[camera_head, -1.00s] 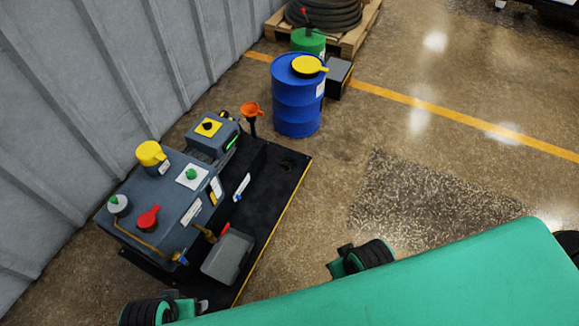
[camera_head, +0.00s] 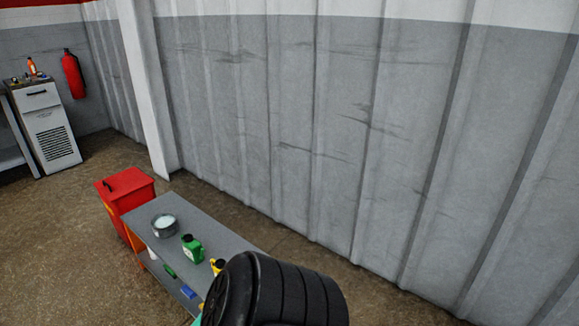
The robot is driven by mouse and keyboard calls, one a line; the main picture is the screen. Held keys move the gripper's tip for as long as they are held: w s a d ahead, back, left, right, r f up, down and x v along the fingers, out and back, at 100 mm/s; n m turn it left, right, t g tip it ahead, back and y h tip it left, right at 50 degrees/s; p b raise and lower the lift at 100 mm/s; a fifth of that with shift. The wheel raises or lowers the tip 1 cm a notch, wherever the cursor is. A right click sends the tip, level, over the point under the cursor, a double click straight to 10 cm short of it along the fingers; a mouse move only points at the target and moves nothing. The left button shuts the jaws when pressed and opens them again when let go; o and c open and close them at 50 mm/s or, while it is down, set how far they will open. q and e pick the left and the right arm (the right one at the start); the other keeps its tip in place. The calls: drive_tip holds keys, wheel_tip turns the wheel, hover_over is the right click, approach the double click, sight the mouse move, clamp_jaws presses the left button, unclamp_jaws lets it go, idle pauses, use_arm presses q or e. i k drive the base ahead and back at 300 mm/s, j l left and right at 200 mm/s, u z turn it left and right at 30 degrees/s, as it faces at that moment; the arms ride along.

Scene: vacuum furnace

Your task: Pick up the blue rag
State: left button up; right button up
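A small blue item (camera_head: 188,291) lies on the lower shelf of a grey table (camera_head: 213,233). It may be the blue rag, but it is too small to tell. Neither of my grippers shows in the head view. A black ribbed part of my own body fills the bottom middle and hides the near end of the table.
A green canister (camera_head: 192,248), a round metal pan (camera_head: 164,225) and a partly hidden yellow item (camera_head: 217,265) stand on the table top. A red bin (camera_head: 126,196) is at its far end. A grey wall (camera_head: 330,130) runs behind. Open floor (camera_head: 60,245) lies left.

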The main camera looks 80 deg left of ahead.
sight(187, 291)
drive_tip(key=u, duration=3.45)
